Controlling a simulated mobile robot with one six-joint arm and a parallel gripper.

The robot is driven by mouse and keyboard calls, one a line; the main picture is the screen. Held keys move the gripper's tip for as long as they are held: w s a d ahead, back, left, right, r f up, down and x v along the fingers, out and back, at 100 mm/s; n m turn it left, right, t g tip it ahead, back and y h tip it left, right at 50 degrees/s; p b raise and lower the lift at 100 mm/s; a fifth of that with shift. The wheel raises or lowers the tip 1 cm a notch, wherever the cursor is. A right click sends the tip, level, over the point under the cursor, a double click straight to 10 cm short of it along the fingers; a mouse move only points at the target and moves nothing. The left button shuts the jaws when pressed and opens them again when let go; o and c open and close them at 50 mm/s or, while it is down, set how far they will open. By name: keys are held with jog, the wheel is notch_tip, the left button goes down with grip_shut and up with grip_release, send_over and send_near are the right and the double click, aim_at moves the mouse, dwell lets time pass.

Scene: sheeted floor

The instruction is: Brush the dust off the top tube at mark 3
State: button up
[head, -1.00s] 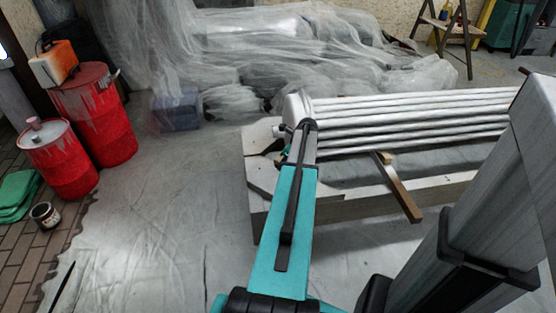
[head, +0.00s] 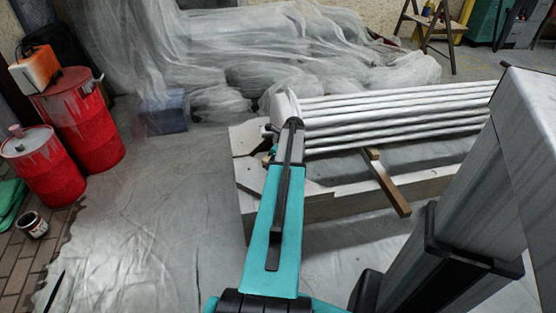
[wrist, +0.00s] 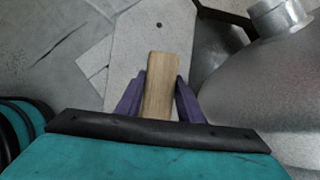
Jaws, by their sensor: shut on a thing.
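A bank of pale grey metal tubes (head: 410,116) lies on a light frame at the right in the head view. Its top tube (head: 400,92) runs along the far upper edge; I cannot make out a mark 3 or any dust. In the wrist view my gripper (wrist: 160,82) has its purple fingers closed on a pale wooden piece (wrist: 161,65), perhaps the brush's handle. No bristles show. A rounded grey metal part with a short stub (wrist: 275,75) is to the right, apart from the fingers. In the head view my arm hides the gripper at the tubes' left end.
A wooden bar (head: 385,182) slants over the frame's (head: 345,196) near side. Plastic-draped objects (head: 260,60) stand behind. Two red drums (head: 82,120) and a small open can (head: 33,225) are at the left. The sheeted floor between drums and frame is clear.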

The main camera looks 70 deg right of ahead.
jog(key=w+a+r+n+g+y+p, duration=0.1)
jog(key=w+a+r+n+y+p, duration=0.3)
jog(key=w+a, duration=0.6)
jog(key=w+a+r+n+h+p, duration=0.1)
jog(key=w+a+r+n+p, duration=0.2)
jog(key=w+a+r+n, duration=0.45)
jog(key=w+a+r+n+g+y+p, duration=0.1)
jog(key=w+a+r+n+y+p, duration=0.15)
jog(key=w+a, duration=0.9)
jog(key=a+r+n+g+p, duration=0.1)
jog(key=a+r+n+p, duration=0.2)
jog(key=a, duration=1)
jog(key=a+r+n+g+h+p, duration=0.1)
jog(key=a+r+n, duration=0.5)
jog(key=a, duration=0.7)
jog(key=a+r+n+g+p, duration=0.3)
jog(key=a+r+n+p, duration=0.1)
jog(key=a, duration=0.9)
notch_tip(320, 180, up, 2)
jog(key=shift+w+a+r+p, duration=0.1)
jog(key=shift+w+a+p, duration=0.25)
jog(key=shift+p, duration=0.45)
